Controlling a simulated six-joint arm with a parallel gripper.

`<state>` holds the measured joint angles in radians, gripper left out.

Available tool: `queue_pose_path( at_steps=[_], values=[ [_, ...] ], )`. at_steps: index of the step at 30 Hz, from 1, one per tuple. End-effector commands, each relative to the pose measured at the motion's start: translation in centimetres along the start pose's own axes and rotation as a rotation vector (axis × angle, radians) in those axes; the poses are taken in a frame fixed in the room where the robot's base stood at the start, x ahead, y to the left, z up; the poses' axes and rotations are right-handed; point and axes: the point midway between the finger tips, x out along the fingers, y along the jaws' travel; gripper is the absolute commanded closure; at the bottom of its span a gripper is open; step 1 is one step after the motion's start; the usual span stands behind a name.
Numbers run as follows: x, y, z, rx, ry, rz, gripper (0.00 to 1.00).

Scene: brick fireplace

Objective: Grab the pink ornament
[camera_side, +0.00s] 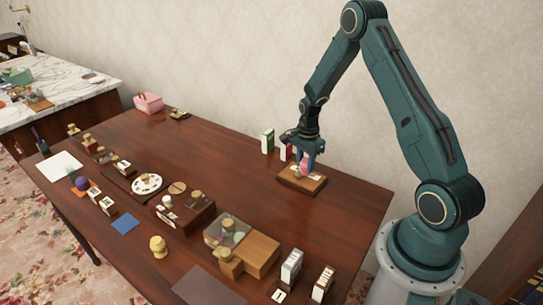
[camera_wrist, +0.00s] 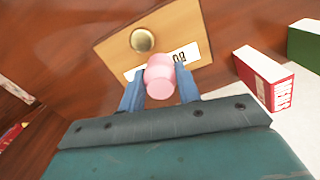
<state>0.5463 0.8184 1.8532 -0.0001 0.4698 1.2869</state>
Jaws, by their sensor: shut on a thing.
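The pink ornament (camera_wrist: 160,78) is a small rounded piece, held between the two blue fingers of my gripper (camera_wrist: 160,88) in the wrist view. In the side view the pink ornament (camera_side: 304,170) shows below my gripper (camera_side: 308,163), over a wooden plaque (camera_side: 291,182). In the wrist view the plaque (camera_wrist: 112,50) carries a round brass knob (camera_wrist: 143,40) and a white label with dark characters, partly hidden by the ornament. I cannot tell whether the ornament touches the plaque.
A red and white box (camera_wrist: 264,77) and a green box (camera_wrist: 305,44) stand close by on the right in the wrist view. In the side view, a wooden box (camera_side: 255,255) and several small items crowd the table's front and left.

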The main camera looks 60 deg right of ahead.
Motion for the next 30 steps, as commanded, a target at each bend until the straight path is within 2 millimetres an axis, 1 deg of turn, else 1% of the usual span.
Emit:
queue_pose_path(
  at_steps=[5,11,17,24,30],
  values=[
    [-0.8,-0.1,0.0,0.000,0.000,-0.002,0.90],
    [-2.9,-0.1,0.0,0.000,0.001,-0.004,0.90],
    [-6.4,-0.1,0.0,0.000,0.002,-0.006,0.90],
    [-11.8,-0.1,0.0,0.000,0.002,-0.007,0.90],
    [-15.8,-0.1,0.0,0.000,0.001,-0.005,0.90]
  ],
)
